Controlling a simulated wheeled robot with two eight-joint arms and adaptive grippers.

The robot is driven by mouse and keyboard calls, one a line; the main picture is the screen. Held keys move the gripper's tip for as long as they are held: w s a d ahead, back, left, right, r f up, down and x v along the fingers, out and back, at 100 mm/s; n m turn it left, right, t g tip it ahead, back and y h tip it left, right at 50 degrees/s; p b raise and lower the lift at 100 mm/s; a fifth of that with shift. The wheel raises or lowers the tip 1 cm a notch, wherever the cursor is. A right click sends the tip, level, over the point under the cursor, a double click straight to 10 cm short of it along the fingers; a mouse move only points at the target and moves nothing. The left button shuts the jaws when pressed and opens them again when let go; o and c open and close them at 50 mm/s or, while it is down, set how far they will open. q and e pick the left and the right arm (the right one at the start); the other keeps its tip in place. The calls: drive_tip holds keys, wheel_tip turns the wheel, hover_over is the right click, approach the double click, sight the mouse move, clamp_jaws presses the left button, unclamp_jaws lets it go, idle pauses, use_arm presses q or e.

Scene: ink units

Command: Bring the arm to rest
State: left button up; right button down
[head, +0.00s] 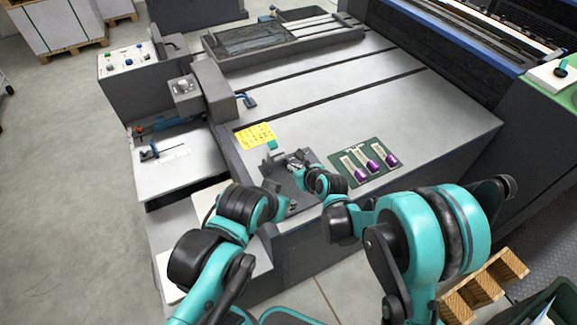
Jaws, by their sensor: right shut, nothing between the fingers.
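My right arm comes in from the right and folds over the front of the grey machine table (440,125). My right gripper (297,161) is shut and empty, small in view, above a dark fixture (272,168) near the table's front edge. My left arm comes in from the lower left, and its teal and black wrist is near the same edge. My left gripper (281,202) is just beyond that wrist, dark against dark, and its fingers cannot be made out.
A green mat (349,175) with several purple-ended items (362,175) lies right of my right gripper. A yellow card (254,136) lies behind the fixture. A dark tray (330,36) stands at the back. Wooden slats (485,285) are at lower right.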

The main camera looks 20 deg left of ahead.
drive_tip(key=s+d+r+n+h+b, duration=0.15)
drive_tip(key=d+r+n, duration=0.25)
drive_tip(key=d, duration=0.4)
drive_tip(key=s+d+r+n+h+p, duration=0.1)
drive_tip(key=s+d+r+n, duration=0.2)
drive_tip(key=d+n, duration=0.35)
drive_tip(key=s+d+r+n+h+b, duration=0.15)
drive_tip(key=d+r, duration=0.25)
drive_tip(key=d, duration=0.6)
drive_tip(key=s+d+n+h, duration=0.3)
drive_tip(key=s+d+n, duration=1.1)
drive_tip(key=d, duration=0.1)
drive_tip(key=shift+d+f+h+b, duration=0.3)
drive_tip(key=shift+h+b, duration=0.05)
drive_tip(key=shift+h, duration=0.05)
